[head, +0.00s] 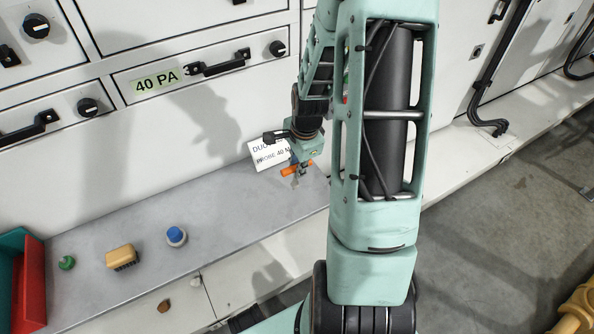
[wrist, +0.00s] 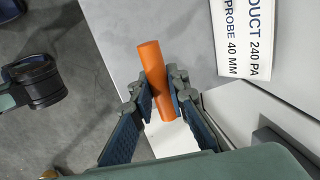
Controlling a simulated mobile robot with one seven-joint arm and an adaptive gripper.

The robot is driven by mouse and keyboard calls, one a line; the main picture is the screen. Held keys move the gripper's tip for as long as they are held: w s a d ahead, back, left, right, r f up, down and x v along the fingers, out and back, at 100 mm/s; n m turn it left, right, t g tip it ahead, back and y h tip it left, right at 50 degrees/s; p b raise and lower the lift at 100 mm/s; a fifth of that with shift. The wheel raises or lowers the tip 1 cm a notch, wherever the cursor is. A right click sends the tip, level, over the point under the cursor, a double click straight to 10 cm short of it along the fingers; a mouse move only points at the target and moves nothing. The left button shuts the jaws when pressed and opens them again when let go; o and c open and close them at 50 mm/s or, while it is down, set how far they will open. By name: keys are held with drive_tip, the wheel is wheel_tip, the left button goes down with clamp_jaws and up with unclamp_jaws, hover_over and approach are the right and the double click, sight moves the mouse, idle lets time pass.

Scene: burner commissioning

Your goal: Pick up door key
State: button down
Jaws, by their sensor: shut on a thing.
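The door key (wrist: 152,62) shows as an orange bar between the fingers of my gripper (wrist: 160,92) in the wrist view. The two blue-padded fingers press on it from both sides. In the head view my gripper (head: 300,168) is low over the right end of the grey worktop, with the orange bar of the key (head: 289,171) sticking out at its tip. The fingers hide part of the key, and I cannot tell whether it touches the worktop.
A white printed card (head: 268,154) leans on the cabinet behind my gripper. Along the worktop (head: 215,215) are a blue-topped knob (head: 176,236), a yellow brush-like block (head: 121,257), a green piece (head: 66,263) and a red bin (head: 33,285). The middle of the worktop is clear.

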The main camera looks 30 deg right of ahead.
drive_tip(key=s+a+r, duration=0.1)
drive_tip(key=s+r, duration=0.9)
drive_tip(key=s, duration=0.4)
drive_tip(key=shift+b, duration=0.35)
drive_tip(key=c, duration=2.4)
unclamp_jaws()
clamp_jaws()
